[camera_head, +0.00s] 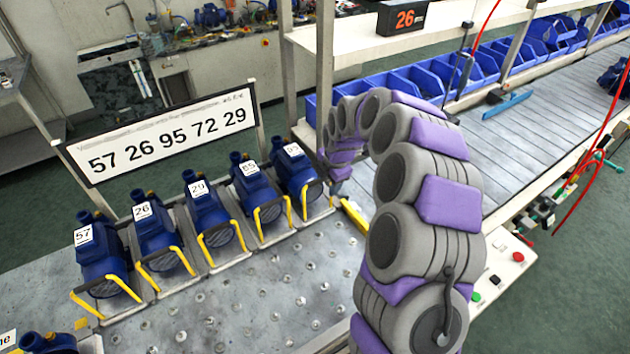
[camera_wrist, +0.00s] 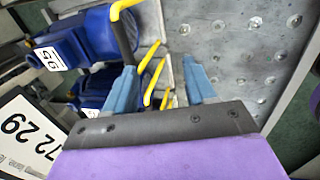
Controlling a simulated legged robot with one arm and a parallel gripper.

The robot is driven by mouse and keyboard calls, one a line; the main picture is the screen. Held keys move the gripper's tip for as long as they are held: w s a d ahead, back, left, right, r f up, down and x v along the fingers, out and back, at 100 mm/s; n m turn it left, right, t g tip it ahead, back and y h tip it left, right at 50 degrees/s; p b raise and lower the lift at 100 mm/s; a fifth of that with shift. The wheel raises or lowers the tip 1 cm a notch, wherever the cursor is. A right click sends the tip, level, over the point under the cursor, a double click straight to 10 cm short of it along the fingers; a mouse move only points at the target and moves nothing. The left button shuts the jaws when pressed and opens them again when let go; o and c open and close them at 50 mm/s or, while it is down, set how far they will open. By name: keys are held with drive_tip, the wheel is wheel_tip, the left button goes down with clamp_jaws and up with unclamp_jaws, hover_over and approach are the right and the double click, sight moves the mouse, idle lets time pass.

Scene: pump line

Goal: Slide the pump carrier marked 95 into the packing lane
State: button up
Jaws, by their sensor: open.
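Several blue pumps with yellow handles stand in a row on grey carriers in the camera_head view. The rightmost pump (camera_head: 297,175) has a small white label that seems to read 95, and the wrist view shows a pump (camera_wrist: 85,42) with a similar rotated label. The pump beside it (camera_head: 257,190) has a label I cannot read surely. My gripper (camera_wrist: 160,85) is open, its two blue-grey fingers apart, close to the yellow and black handle (camera_wrist: 122,35). In the camera_head view my gripper is beside the rightmost pump, mostly hidden by my arm. I cannot tell whether it touches the handle.
Pumps marked 57 (camera_head: 103,260), 26 (camera_head: 157,235) and 29 (camera_head: 207,210) stand further left. A sign (camera_head: 165,133) behind reads 57 26 95 72 29. The studded metal table (camera_head: 255,295) in front is clear. A conveyor (camera_head: 540,125) with blue bins lies right.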

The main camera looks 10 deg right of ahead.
hover_over(314, 183)
drive_tip(key=s, duration=0.1)
drive_tip(key=shift+w+d+p, duration=0.1)
drive_tip(key=shift+w+p, duration=0.4)
drive_tip(key=shift+w, duration=0.25)
drive_tip(key=shift+w+f, duration=0.1)
drive_tip(key=shift+f, duration=0.15)
drive_tip(key=f, duration=0.3)
drive_tip(key=f+b, duration=0.1)
drive_tip(key=f, duration=0.2)
drive_tip(key=shift+s, duration=0.2)
drive_tip(key=shift+w+f+b, duration=0.2)
drive_tip(key=shift+f+b, duration=0.15)
drive_tip(key=shift+f, duration=0.1)
drive_tip(key=shift+c, duration=0.2)
drive_tip(key=shift+r, duration=0.1)
clamp_jaws()
